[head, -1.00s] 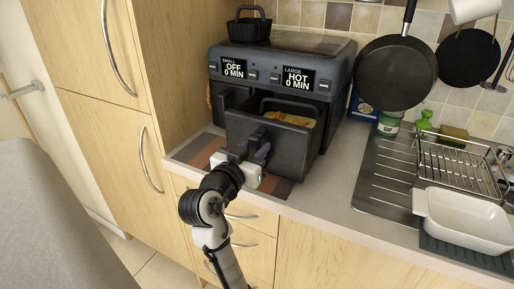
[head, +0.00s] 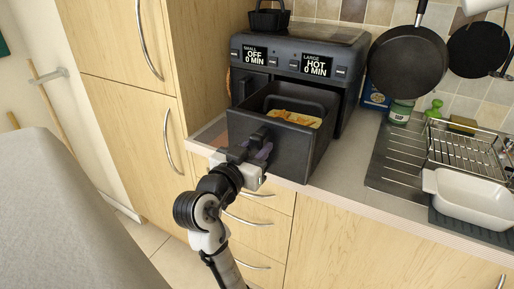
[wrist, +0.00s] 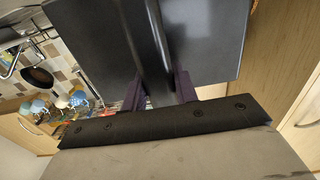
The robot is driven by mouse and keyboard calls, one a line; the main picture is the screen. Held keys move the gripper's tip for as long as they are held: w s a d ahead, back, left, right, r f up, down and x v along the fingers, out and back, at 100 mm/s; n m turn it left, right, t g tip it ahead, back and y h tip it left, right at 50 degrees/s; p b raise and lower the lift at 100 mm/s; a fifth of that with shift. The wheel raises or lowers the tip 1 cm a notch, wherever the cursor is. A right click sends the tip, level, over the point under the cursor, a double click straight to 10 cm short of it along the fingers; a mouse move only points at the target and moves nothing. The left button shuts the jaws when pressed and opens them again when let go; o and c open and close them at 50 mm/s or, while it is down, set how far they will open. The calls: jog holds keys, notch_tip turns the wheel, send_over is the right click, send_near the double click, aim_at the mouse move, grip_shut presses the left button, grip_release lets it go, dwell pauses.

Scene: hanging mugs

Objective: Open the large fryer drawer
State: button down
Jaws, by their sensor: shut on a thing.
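The air fryer (head: 300,45) stands on the counter; its right display reads LARGE HOT 0 MIN and its left one SMALL OFF 0 MIN. The large drawer (head: 300,150) is pulled well out toward me, with yellow-orange food (head: 294,118) visible inside. My gripper (head: 258,148) is at the drawer's front, shut on its handle. In the wrist view the purple-padded fingers (wrist: 160,92) sit on both sides of the upright dark handle (wrist: 152,45). The small drawer (head: 250,84) is to the left, partly hidden behind the large one.
A black basket (head: 269,20) sits on top of the fryer. To the right are a hanging pan (head: 410,62), a dish rack (head: 465,150) and a white dish (head: 470,198). A tall wooden cabinet (head: 125,90) stands close on the left. Wooden drawers (head: 255,225) are below the counter.

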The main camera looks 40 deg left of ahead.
jog(key=c, duration=1.1)
grip_release()
jog(key=b+v, duration=0.2)
jog(key=v, duration=1.2)
jog(key=shift+w+d+b, duration=0.1)
jog(key=shift+b, duration=0.3)
jog(key=shift+r, duration=0.15)
